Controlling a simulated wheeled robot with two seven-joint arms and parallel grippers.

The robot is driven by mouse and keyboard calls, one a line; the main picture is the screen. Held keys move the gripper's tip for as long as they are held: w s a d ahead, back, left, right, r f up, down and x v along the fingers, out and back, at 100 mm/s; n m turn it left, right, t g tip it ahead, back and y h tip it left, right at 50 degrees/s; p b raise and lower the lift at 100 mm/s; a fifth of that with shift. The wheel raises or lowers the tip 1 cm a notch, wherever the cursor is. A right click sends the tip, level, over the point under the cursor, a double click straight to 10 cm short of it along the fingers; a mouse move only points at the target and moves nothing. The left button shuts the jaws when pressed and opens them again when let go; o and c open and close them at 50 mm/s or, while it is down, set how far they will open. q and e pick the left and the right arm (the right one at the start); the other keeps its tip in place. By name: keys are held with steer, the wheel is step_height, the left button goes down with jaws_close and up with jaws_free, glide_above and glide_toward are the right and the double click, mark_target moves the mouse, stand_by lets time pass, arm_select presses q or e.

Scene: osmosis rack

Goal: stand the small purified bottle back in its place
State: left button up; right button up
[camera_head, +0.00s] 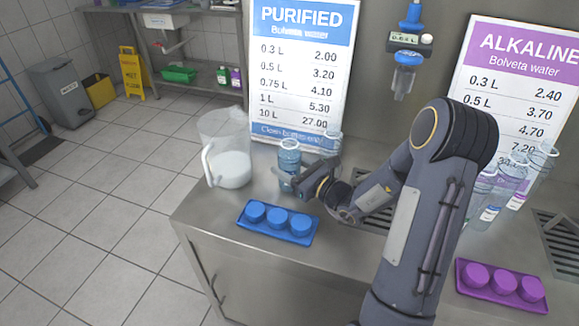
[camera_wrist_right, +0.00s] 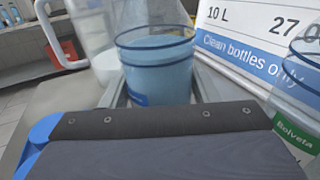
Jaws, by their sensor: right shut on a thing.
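The small purified bottle (camera_head: 289,158) is clear with a blue rim and blue tint. It is upright or nearly so over the steel counter, between the white-handled jug and the purified price sign. My right gripper (camera_head: 297,184) is shut on its lower part from the right. In the right wrist view the bottle (camera_wrist_right: 158,72) shows beyond the dark gripper body, which hides its base. I cannot tell whether its base touches the counter. My left gripper is not in view.
The jug (camera_head: 229,164) stands close left of the bottle. A blue tray (camera_head: 262,230) with blue caps lies in front. Another clear bottle (camera_head: 333,142) stands right of it by the purified sign (camera_head: 302,70). Purple caps (camera_head: 503,280) and alkaline bottles are far right.

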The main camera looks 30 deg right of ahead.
steer(key=shift+r, duration=0.1)
steer(key=shift+f+b, duration=0.3)
steer(key=o, duration=1.3)
steer(key=shift+r, duration=0.1)
